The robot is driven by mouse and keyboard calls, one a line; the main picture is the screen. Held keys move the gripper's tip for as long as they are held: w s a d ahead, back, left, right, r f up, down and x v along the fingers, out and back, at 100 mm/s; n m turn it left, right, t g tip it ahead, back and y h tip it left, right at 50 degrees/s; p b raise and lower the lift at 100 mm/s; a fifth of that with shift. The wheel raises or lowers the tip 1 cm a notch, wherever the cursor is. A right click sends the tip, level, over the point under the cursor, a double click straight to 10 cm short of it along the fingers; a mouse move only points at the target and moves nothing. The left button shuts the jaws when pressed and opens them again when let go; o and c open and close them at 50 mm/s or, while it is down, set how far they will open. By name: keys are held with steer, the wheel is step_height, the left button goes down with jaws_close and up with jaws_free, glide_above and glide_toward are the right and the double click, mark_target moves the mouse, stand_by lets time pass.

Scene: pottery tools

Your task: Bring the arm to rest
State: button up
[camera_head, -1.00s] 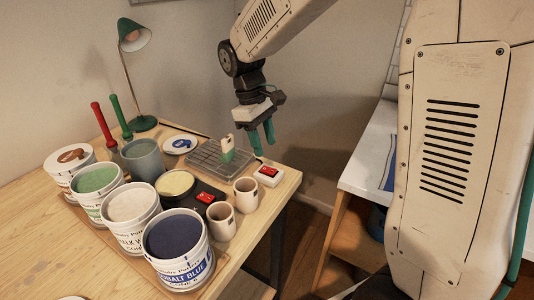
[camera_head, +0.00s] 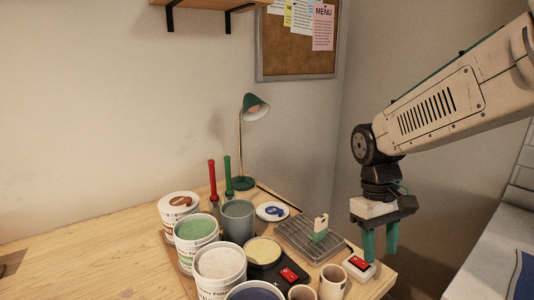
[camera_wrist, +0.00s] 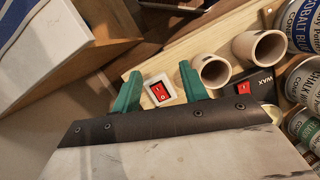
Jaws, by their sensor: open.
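My gripper (camera_head: 380,243) hangs at the end of my arm, with its two green fingers pointing down. In the head view it is at the right, near the table's right edge. It also shows in the wrist view (camera_wrist: 158,88), with the fingers apart and nothing held between them. A white box with a red switch (camera_wrist: 159,92) appears between the fingertips in the wrist view. In the head view this switch box (camera_head: 358,268) sits on the table corner, below and a little left of the fingers.
Glaze tubs (camera_head: 220,262), cups (camera_head: 332,282) and a second red switch (camera_head: 289,274) crowd the table (camera_head: 90,250). A green lamp (camera_head: 254,105) stands behind. A white surface (camera_head: 480,265) lies at right.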

steer(key=s+d+r+m+t, duration=0.1)
steer(key=s+r+m+t, duration=0.1)
steer(key=s, duration=0.6)
steer(key=s+d+r+m+t+y, duration=0.1)
steer(key=s+d+r+t, duration=0.1)
steer(key=s, duration=0.7)
steer(key=shift+r+m, duration=0.4)
steer(key=shift+r, duration=0.15)
